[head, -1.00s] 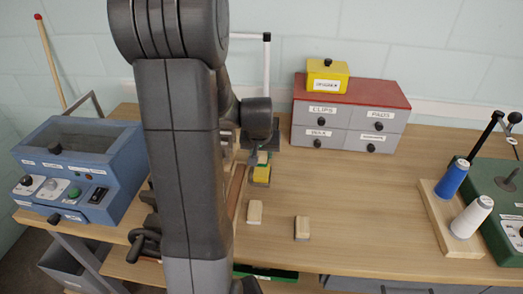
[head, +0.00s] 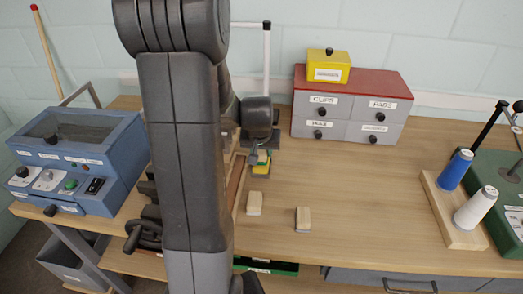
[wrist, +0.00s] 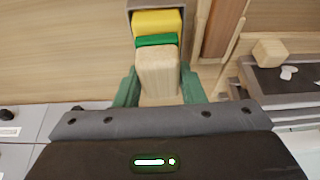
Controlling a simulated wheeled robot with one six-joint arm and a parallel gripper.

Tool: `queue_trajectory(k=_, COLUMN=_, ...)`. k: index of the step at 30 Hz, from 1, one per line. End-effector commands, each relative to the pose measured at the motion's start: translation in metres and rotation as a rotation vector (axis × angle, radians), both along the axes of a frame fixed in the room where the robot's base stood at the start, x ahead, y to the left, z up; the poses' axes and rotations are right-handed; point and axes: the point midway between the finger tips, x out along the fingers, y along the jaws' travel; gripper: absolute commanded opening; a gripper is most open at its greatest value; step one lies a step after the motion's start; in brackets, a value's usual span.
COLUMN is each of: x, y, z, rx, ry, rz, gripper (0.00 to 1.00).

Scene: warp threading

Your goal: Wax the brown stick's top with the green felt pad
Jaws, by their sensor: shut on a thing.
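My gripper (wrist: 160,88) is shut on a pale wooden block (wrist: 158,66) with a green felt pad (wrist: 157,40) on its far end. The pad meets a yellow block (wrist: 158,21) in a grey holder in the wrist view; I cannot tell how firmly they touch. In the head view my gripper is at the yellow block (head: 261,169), right of my arm. A long brown strip (wrist: 223,25), perhaps the brown stick, lies just right of the holder in the wrist view. It also shows partly behind my arm in the head view (head: 235,182).
Two wooden blocks (head: 254,204) (head: 303,219) stand on the bench in front. A grey drawer cabinet (head: 350,118) with a red top stands behind. A blue machine (head: 80,165) is at left; blue and white spools (head: 455,174) are at right. The middle right bench is clear.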

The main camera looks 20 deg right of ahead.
Motion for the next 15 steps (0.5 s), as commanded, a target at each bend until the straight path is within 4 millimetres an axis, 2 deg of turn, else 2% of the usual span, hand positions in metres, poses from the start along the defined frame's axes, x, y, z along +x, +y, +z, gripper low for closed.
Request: queue_trajectory(k=15, x=0.0, y=0.0, z=-0.0055, rx=0.0, ry=0.0, rz=0.0, gripper=0.18)
